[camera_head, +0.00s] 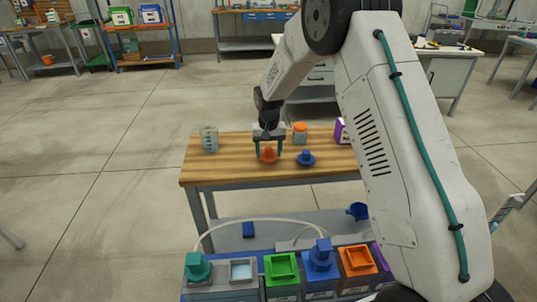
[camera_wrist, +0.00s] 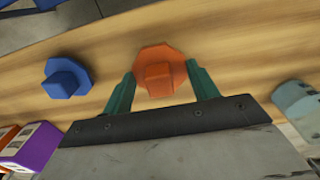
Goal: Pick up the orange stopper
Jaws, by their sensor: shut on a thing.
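The orange stopper (camera_head: 268,155) has a broad flat flange and a raised knob. It is at the wooden bench top, and I cannot tell whether it still touches the wood. My gripper (camera_head: 268,149) points down over it with two teal fingers. In the wrist view the orange stopper (camera_wrist: 158,72) sits between the fingertips, one at each side of its flange, and the jaws are shut on it. Parts of the flange sides are hidden by the fingers.
A blue stopper (camera_head: 305,158) stands close to the right on the bench (camera_head: 230,172). A clear beaker (camera_head: 209,139), an orange-lidded jar (camera_head: 300,133) and a purple box (camera_head: 340,131) are nearby. In front are tanks with a green port (camera_head: 282,267) and an orange port (camera_head: 357,261).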

